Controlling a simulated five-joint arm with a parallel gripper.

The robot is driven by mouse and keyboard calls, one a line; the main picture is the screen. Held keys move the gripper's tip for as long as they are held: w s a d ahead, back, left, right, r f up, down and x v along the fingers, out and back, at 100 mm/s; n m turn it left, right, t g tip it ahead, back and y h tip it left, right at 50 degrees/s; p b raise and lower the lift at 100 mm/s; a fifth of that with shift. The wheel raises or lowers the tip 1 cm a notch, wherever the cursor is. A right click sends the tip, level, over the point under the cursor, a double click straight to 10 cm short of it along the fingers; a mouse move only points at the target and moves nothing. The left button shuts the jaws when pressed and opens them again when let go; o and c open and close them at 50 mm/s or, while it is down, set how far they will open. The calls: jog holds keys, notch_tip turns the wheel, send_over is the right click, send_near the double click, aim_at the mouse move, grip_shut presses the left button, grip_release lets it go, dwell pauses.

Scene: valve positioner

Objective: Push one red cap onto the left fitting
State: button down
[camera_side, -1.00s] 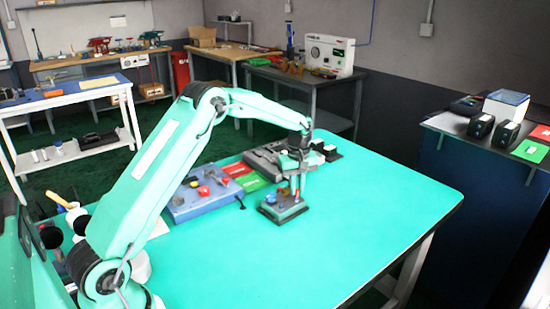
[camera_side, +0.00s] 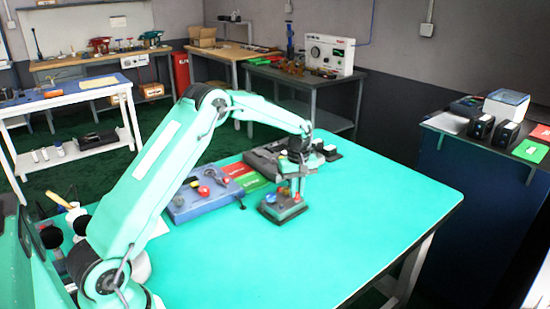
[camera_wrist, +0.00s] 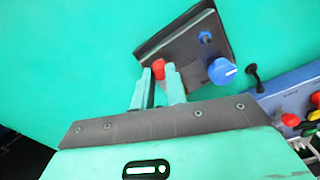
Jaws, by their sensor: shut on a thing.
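The valve positioner, a dark square block (camera_side: 284,213), stands on the green table and also shows in the wrist view (camera_wrist: 186,42). It carries a large blue knob (camera_wrist: 222,71) and a smaller blue fitting (camera_wrist: 205,37). My gripper (camera_wrist: 158,72) is shut on a red cap (camera_wrist: 158,69), which shows between the fingertips over the block's near left part. The cap's underside and any fitting below it are hidden, so I cannot tell whether it is seated. In the side view my gripper (camera_side: 297,190) points down over the block.
A blue tray (camera_side: 185,212) with red caps and grey parts lies left of the block; its edge shows in the wrist view (camera_wrist: 270,92). Red and green cards (camera_side: 252,181) and a dark grey fixture (camera_side: 262,160) lie behind. The table's right and front are clear.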

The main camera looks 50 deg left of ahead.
jog(key=c, duration=1.3)
grip_release()
jog(key=shift+c, duration=0.2)
